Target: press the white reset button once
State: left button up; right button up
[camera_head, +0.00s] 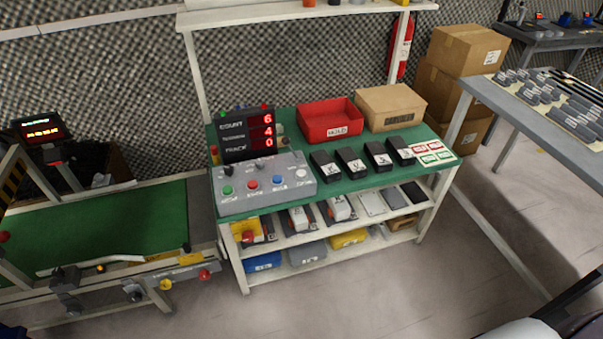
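A grey control box (262,200) sits on the left front of the green-topped workbench (290,143). It carries a row of buttons on its top: green, red, blue, and a white button (301,173) at the right end. The white button is uncovered, and nothing touches it. Its label is too small to read. A black display (248,134) behind the box shows the red digits 6, 4 and 0 beside COUNT and other words. Neither of my grippers can be made out in the head view.
A red bin (329,121), a cardboard box (389,108) and several black labelled blocks (351,160) stand on the bench right of the control box. A conveyor (100,236) adjoins on the left; another table (535,120) stands right. The floor in front is clear.

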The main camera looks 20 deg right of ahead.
grip_shut()
dwell(1.0)
